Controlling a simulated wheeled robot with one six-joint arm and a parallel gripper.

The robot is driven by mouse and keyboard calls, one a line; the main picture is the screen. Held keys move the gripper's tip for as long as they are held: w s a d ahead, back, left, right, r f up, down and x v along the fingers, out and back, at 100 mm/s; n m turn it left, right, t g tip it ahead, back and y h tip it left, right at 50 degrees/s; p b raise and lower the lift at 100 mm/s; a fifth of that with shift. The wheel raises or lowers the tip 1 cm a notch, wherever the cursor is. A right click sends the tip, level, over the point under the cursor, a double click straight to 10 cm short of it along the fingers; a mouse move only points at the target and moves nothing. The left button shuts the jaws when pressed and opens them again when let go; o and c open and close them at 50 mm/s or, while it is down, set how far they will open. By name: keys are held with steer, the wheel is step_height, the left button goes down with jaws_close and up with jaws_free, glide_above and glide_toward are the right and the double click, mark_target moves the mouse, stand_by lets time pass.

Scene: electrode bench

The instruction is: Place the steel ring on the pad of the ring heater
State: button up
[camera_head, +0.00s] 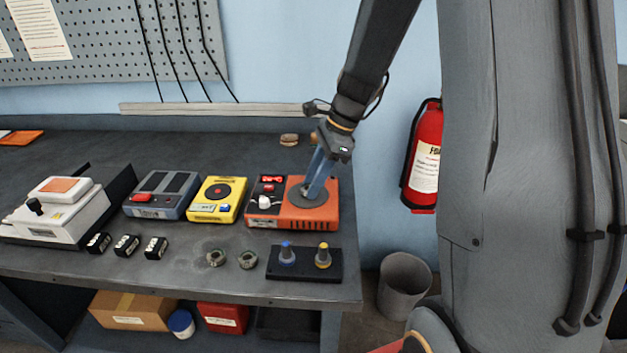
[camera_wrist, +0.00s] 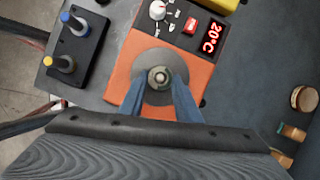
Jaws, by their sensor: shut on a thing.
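The ring heater (camera_head: 330,215) is an orange box at the right of the row of devices, with a round dark grey pad (camera_head: 318,196) on top. In the wrist view its orange top (camera_wrist: 118,88) and grey pad (camera_wrist: 153,57) lie below my gripper, and the display reads 20°C. My gripper (camera_head: 309,189) points down over the pad. In the wrist view its blue fingers (camera_wrist: 159,80) are shut on a small round metal steel ring (camera_wrist: 158,72), seen over the pad's middle. I cannot tell whether the ring touches the pad.
A yellow device (camera_head: 216,212) stands just left of the heater. A black plate with blue and yellow knobs (camera_head: 303,268) lies in front. Two small round parts (camera_head: 216,257) lie near the bench front. A few small round things (camera_wrist: 304,98) lie behind the heater.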

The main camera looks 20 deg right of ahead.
steer(key=o, duration=1.1)
steer(key=shift+o, duration=0.2)
steer(key=b+v, duration=0.2)
steer(key=v, duration=1)
steer(key=shift+s+r, duration=0.1)
